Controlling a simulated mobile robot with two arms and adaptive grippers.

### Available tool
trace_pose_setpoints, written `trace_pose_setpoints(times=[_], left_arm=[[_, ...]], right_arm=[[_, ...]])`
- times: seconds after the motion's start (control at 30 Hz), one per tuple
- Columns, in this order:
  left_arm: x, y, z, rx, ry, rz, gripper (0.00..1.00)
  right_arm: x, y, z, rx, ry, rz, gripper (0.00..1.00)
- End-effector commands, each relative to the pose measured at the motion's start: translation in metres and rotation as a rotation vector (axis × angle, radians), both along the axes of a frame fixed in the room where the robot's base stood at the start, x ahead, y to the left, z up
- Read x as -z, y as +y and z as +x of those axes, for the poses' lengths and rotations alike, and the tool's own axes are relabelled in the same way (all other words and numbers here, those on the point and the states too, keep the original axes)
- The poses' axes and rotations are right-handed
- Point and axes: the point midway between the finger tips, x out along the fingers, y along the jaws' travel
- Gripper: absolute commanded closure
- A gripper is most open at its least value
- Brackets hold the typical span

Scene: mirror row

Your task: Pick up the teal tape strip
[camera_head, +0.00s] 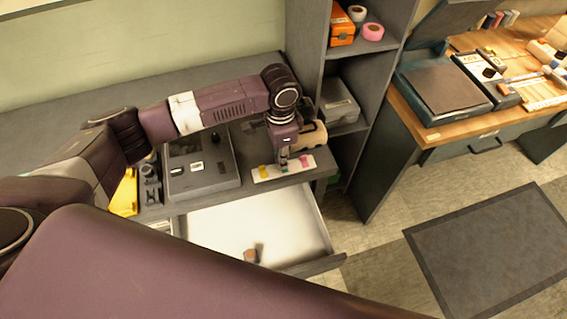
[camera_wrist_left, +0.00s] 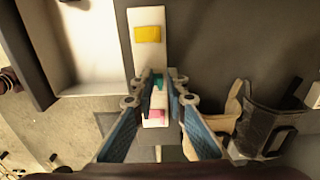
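A white card (camera_wrist_left: 147,55) lies on the dark counter and bears three coloured tape strips in a row. The teal tape strip (camera_wrist_left: 158,82) is the middle one, between a yellow strip (camera_wrist_left: 147,34) and a pink strip (camera_wrist_left: 154,115). My left gripper (camera_wrist_left: 159,76) points down over the card, its fingertips on either side of the teal strip with a narrow gap between them. I cannot tell whether they touch it. In the head view the left gripper (camera_head: 284,160) hides the teal strip, while the card (camera_head: 285,172) shows around it. My right gripper is out of view.
A grey device (camera_head: 203,170) stands left of the card. A cream rounded object (camera_head: 313,135) is close behind the gripper. A shelf unit (camera_head: 310,45) rises at the right.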

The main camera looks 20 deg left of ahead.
Motion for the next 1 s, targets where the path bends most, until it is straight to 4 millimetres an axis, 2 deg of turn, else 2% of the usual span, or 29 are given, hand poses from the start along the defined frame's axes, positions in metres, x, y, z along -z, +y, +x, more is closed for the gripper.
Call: trace_pose_setpoints(times=[0.07,0.17,0.67,0.87,1.0], left_arm=[[0.0,0.0,0.0,0.0,0.0,0.0,0.89],[0.0,0.0,0.0,0.0,0.0,0.0,1.0],[-0.004,0.0,0.001,0.0,-0.002,-0.001,1.0],[-0.026,0.0,0.001,0.0,-0.003,-0.001,1.0],[-0.057,0.0,0.002,0.001,-0.005,-0.002,1.0]], right_arm=[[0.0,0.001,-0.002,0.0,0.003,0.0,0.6],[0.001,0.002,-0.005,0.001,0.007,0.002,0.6],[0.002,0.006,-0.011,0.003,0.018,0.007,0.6],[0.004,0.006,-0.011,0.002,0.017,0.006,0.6],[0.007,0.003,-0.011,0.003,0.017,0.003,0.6]])
